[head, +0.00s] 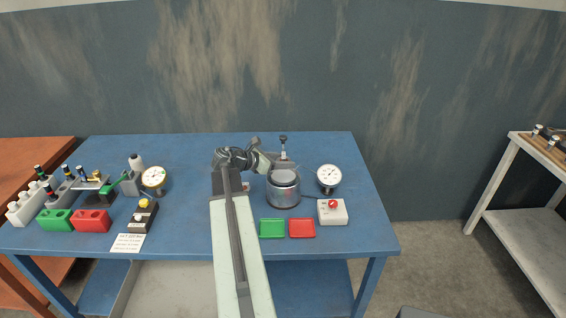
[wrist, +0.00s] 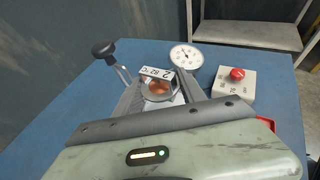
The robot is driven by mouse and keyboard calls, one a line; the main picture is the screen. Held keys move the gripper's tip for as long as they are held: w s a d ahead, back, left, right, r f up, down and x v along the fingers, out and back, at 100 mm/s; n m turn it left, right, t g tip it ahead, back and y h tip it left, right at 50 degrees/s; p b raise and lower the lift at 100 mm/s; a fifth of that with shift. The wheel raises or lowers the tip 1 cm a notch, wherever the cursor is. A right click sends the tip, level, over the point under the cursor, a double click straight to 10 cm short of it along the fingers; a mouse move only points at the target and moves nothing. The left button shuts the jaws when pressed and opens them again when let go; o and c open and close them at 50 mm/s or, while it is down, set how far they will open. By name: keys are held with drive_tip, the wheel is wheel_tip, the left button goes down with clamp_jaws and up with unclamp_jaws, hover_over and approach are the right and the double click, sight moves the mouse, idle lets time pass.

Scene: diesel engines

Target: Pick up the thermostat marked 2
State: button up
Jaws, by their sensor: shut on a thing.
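The thermostat marked 2 (wrist: 158,89) shows in the wrist view as a round metal piece with a copper-coloured centre. A white tag (wrist: 156,73) reading "2" and "82°C" stands at its far edge. My gripper (wrist: 155,92) is shut on the thermostat, with a grey finger on each side. In the head view my gripper (head: 266,161) is above the blue table, just behind and left of the metal pot (head: 283,190). The thermostat cannot be made out there. Whether it is clear of what lies beneath is hard to tell.
A dial gauge (head: 329,176) and a white box with a red knob (head: 332,212) stand right of the pot. A black-knobbed rod (head: 283,140) stands behind it. Green (head: 272,228) and red (head: 301,228) trays lie in front. Several parts crowd the table's left end.

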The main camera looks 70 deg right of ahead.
sight(283, 155)
wheel_tip(283, 155, up, 13)
drive_tip(key=p, duration=1.1)
drive_tip(key=shift+f, duration=0.2)
